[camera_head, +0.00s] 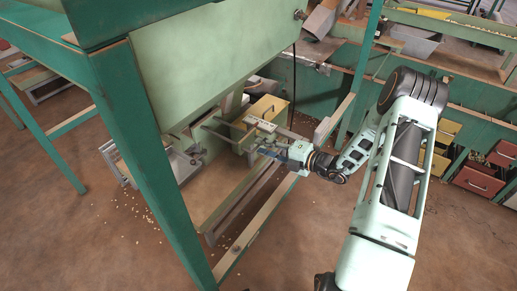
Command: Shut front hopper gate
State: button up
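The pale green front hopper (215,55) hangs in a dark green frame at the upper middle. Its gate area (205,125) is under the hopper's lower end, where small rods and a flat plate show. I cannot tell how far the gate is open. My gripper (266,148) reaches in from the right, just to the right of these parts and beside a yellowish box (265,108). Its fingers point left. They are small and merge with the metal parts behind, so I cannot tell whether they touch or hold anything.
A green frame leg (150,160) stands at the left front. A low rail (255,220) runs along the floor below my arm. Nuts lie scattered on the brown floor (120,235). Red and yellow drawers (478,180) stand at the right.

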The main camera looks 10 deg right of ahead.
jog(key=shift+x, duration=1.25)
grip_shut()
jog(key=shift+w, duration=0.1)
